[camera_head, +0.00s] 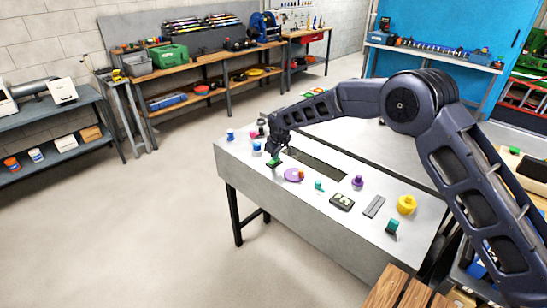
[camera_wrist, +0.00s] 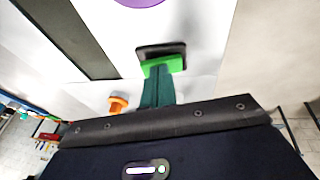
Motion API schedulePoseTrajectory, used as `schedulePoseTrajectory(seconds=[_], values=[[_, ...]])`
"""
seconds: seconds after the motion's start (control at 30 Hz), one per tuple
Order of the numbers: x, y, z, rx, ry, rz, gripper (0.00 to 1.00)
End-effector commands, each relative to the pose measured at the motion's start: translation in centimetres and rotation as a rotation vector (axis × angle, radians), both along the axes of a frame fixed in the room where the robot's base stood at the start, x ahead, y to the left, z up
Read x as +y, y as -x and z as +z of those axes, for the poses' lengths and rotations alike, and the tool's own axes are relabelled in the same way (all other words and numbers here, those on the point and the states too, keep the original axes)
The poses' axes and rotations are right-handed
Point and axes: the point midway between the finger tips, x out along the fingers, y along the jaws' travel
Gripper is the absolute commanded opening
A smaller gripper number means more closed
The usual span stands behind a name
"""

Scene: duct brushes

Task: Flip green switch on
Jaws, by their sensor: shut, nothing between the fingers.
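The green switch (camera_wrist: 165,63) has a bright green rocker in a black frame on the pale panel, in the upper middle of the wrist view. It shows small in the head view (camera_head: 273,163), on the left part of the table. My gripper (camera_wrist: 158,76) is shut, with its teal fingers together and nothing between them. The fingertips are right at the lower edge of the green rocker and hide part of it. I cannot tell whether they touch it. In the head view my gripper (camera_head: 276,154) is just above the switch. The on or off position is unclear.
The panel table (camera_head: 270,205) also carries a purple disc (camera_head: 292,175), a dark box (camera_head: 342,202), a grey bar (camera_head: 374,206) and a yellow knob (camera_head: 406,204). Blue knobs (camera_head: 256,147) stand left of my gripper. An orange knob (camera_wrist: 118,102) is near the fingers.

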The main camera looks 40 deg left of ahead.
Motion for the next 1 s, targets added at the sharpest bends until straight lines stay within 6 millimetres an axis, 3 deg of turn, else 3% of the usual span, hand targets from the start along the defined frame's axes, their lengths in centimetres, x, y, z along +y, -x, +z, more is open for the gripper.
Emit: schedulePoseTrajectory(seconds=[0.2,0.5,0.73,1.0], values=[[-0.1,1.7,4.8,0.002,-0.014,0.007,0.0],[-1.6,3.3,10.1,0.004,-0.017,0.008,0.0],[-2.2,3.9,12.1,0.004,-0.016,0.008,0.0],[-2.3,4.1,12.6,0.004,-0.016,0.008,0.0]])
